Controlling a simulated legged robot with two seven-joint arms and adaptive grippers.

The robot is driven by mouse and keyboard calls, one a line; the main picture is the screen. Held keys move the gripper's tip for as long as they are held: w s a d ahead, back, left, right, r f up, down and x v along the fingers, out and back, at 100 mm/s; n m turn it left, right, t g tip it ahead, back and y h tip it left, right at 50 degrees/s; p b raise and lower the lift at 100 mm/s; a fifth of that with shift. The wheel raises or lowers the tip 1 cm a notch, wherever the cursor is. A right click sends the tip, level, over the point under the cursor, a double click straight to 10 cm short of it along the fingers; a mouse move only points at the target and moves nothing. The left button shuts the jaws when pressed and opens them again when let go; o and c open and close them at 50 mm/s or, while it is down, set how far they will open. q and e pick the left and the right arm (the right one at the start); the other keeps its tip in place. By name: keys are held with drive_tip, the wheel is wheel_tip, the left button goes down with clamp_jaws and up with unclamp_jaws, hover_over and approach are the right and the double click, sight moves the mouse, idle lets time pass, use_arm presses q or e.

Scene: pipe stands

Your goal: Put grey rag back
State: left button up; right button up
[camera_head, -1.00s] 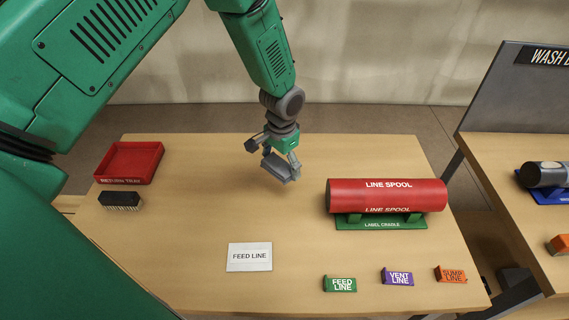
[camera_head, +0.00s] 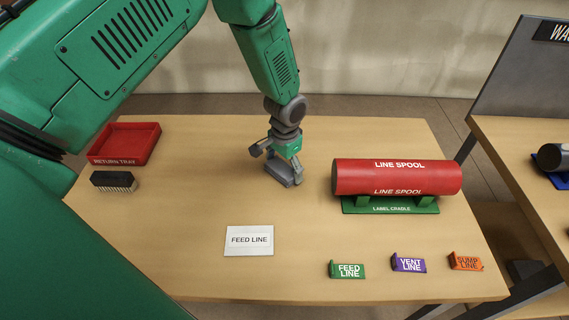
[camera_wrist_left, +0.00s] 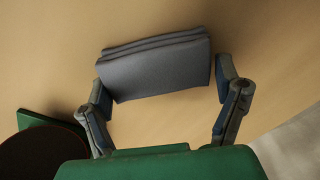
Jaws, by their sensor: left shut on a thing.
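The grey rag (camera_head: 284,174) is a small folded block between the fingers of my left gripper (camera_head: 286,165), near the middle back of the table. In the left wrist view the folded rag (camera_wrist_left: 158,66) spans the space between the two fingers of my left gripper (camera_wrist_left: 165,88), which is shut on it. The rag looks at or just above the tabletop; I cannot tell whether it touches. My right gripper is not in view.
A red return tray (camera_head: 158,142) stands at the back left, with a black brush (camera_head: 113,179) before it. A red line spool (camera_head: 395,177) rests on a green label cradle (camera_head: 390,205) to the right. A feed line card (camera_head: 249,241) and green (camera_head: 347,271), purple (camera_head: 408,263) and orange (camera_head: 465,262) tags lie in front.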

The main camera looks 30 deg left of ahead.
use_arm(q)
drive_tip(key=shift+f, duration=0.1)
idle(0.5)
drive_tip(key=o, duration=1.1)
drive_tip(key=shift+o, duration=0.2)
drive_tip(key=shift+o, duration=1.3)
drive_tip(key=shift+s+d+r, duration=0.1)
drive_tip(key=shift+r, duration=1.8)
drive_tip(key=shift+s+d+r, duration=0.1)
drive_tip(key=shift+r, duration=1.8)
